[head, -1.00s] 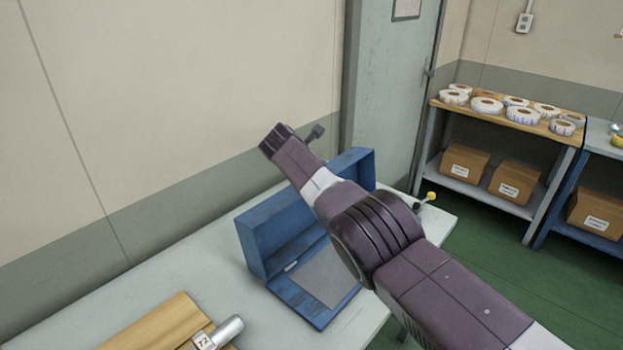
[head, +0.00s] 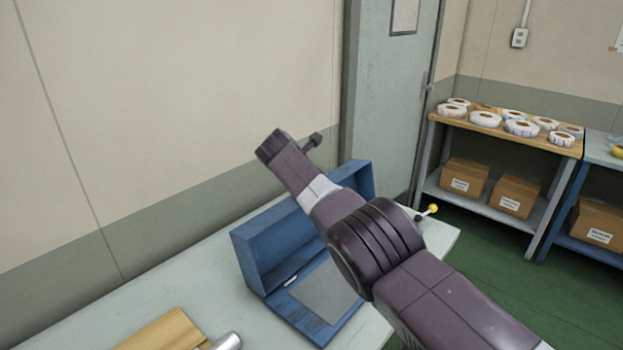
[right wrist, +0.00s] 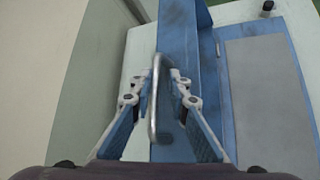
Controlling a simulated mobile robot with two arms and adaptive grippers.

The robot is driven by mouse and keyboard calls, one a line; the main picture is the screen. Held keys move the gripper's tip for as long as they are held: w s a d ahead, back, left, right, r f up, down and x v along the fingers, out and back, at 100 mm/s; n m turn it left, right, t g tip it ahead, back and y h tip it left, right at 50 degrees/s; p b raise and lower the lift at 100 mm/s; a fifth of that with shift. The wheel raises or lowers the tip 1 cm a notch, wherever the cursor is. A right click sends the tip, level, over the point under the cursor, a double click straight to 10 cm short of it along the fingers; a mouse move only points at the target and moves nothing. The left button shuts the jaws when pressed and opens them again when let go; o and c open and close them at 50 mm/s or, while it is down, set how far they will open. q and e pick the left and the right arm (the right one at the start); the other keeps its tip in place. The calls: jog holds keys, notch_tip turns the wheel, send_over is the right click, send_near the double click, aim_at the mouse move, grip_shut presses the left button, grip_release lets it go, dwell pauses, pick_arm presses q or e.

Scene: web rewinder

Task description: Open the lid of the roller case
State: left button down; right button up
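The blue roller case (head: 322,335) sits on the pale table with its lid (head: 268,248) standing up at the back, roughly upright. A grey panel (head: 322,291) lies in its base. In the right wrist view, the lid (right wrist: 186,40) shows from above, with a metal handle (right wrist: 153,105) on its outer side. My right gripper (right wrist: 160,77) is open, with one finger on each side of the handle and gaps visible between. In the head view its fingers are hidden, and my right arm covers part of the lid. My left gripper is not in view.
A wooden piece (head: 165,332) and a silver cylinder (head: 229,341) lie at the near left of the table (head: 190,280). The wall is close behind the lid. A yellow-knobbed lever (head: 431,210) is at the right end. A shelf (head: 500,140) with rolls stands farther right.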

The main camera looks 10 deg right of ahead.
jog(key=shift+f, duration=0.1)
jog(key=shift+a, duration=0.1)
jog(key=shift+s+a, duration=0.1)
jog(key=shift+s+r, duration=0.1)
jog(key=shift+r, duration=0.2)
jog(key=shift+v, duration=0.95)
jog(key=v, duration=0.9)
jog(key=shift+s, duration=0.2)
jog(key=shift+r, duration=0.15)
